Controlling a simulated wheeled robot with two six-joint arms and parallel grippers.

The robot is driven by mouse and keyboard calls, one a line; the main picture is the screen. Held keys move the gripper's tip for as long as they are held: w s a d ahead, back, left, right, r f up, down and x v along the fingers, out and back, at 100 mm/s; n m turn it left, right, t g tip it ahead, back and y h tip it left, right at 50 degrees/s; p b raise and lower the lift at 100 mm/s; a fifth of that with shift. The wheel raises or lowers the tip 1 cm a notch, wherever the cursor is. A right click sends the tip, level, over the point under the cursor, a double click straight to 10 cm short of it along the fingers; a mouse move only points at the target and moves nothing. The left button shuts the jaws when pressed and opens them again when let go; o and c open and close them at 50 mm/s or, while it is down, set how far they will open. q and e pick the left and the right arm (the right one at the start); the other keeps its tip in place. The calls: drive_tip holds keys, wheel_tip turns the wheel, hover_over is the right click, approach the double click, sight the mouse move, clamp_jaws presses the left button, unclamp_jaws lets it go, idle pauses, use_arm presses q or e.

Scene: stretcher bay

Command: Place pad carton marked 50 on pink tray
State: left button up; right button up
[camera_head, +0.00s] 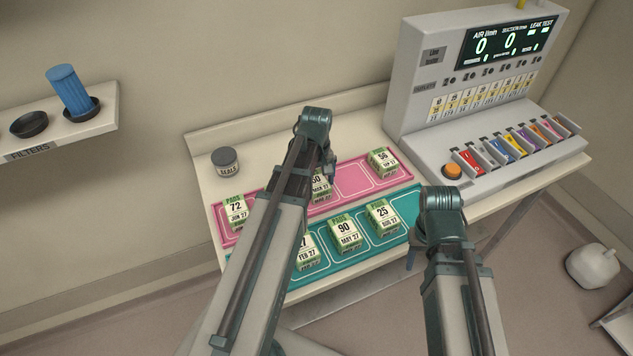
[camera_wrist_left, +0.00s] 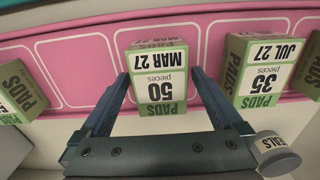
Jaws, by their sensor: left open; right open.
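The pad carton marked 50 (camera_head: 319,186) is green and white and stands on the pink tray (camera_head: 347,181), partly hidden by my left arm in the head view. In the left wrist view the carton (camera_wrist_left: 158,78) appears upside down, over the pink tray (camera_wrist_left: 82,67). My left gripper (camera_wrist_left: 160,90) is open, with one finger on each side of this carton; I cannot tell if they touch it. In the head view my left gripper (camera_head: 322,170) is mostly hidden by its arm. My right gripper (camera_head: 428,222) is open, mostly hidden behind its wrist, near the teal tray's right end.
Cartons marked 72 (camera_head: 236,210) and 56 (camera_head: 382,161) stand on the pink tray; one marked 35 (camera_wrist_left: 262,70) is beside the 50. The teal tray (camera_head: 405,203) in front holds cartons including 90 (camera_head: 344,232) and 25 (camera_head: 381,217). A seals jar (camera_head: 226,162) and test machine (camera_head: 455,125) flank them.

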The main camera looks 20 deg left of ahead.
sight(316, 181)
use_arm(q)
wheel_tip(316, 181, up, 12)
drive_tip(key=p, duration=1.2)
drive_tip(key=s+d+m, duration=0.6)
drive_tip(key=d, duration=0.4)
drive_tip(key=s+d+m+y, duration=0.1)
drive_tip(key=s+d+m, duration=0.5)
drive_tip(key=d, duration=0.5)
drive_tip(key=shift+s+r+m, duration=0.2)
drive_tip(key=shift+s+m, duration=0.2)
drive_tip(key=shift+m, duration=0.3)
